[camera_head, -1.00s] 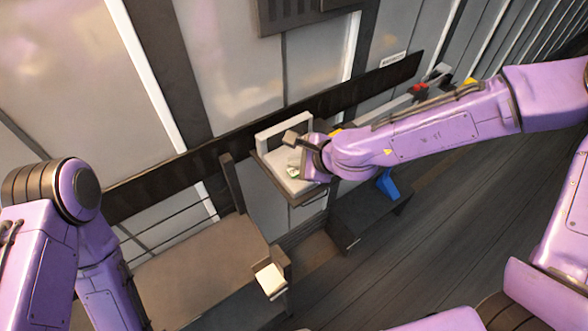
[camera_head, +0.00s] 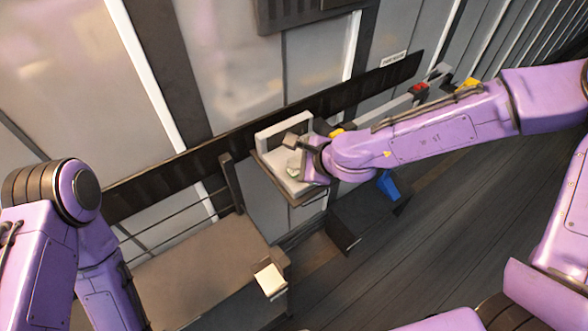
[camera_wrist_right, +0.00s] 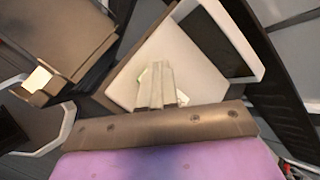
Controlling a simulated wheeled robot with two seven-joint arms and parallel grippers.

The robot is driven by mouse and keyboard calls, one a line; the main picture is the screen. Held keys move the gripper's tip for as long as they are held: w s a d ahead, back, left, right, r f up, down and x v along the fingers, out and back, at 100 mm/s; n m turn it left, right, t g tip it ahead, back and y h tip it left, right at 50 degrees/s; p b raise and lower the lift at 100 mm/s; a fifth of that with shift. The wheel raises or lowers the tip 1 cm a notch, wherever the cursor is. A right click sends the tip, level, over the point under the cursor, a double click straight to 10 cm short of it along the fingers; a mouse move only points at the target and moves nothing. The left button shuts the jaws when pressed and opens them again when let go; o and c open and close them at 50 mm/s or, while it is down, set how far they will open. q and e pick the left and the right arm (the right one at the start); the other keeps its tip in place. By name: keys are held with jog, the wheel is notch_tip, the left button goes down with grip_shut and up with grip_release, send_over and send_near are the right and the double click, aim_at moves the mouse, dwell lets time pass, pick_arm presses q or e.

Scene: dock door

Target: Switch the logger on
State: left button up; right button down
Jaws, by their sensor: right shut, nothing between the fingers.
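A white unit with a raised back panel (camera_head: 284,131) stands on a small wall shelf; I take it to be the logger, though no label is readable. In the right wrist view its pale flat face (camera_wrist_right: 195,52) fills the middle, with a dark panel beside it. My right gripper (camera_head: 293,167) is over the unit's flat part. In the right wrist view its two pale fingers (camera_wrist_right: 161,72) are together and empty, with a small greenish-white patch partly hidden behind them. I cannot tell whether they touch the unit. No switch is clearly visible. My left gripper is out of view.
A brown table (camera_head: 195,265) stands at lower left, with a cream block (camera_head: 270,279) at its corner. A dark rail (camera_head: 235,142) runs along the wall. A blue object (camera_head: 388,186) is on a dark low bench (camera_head: 345,225) below my right arm. The floor at right is clear.

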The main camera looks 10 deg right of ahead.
aim_at(297, 172)
jog(key=shift+f+b, duration=0.4)
jog(key=shift+f, duration=0.15)
dwell(0.4)
jog(key=shift+r+p, duration=1)
jog(key=shift+p, duration=0.1)
notch_tip(297, 172, up, 2)
jog(key=shift+r+p, duration=0.2)
jog(key=shift+p, duration=0.65)
jog(key=shift+r, duration=1.25)
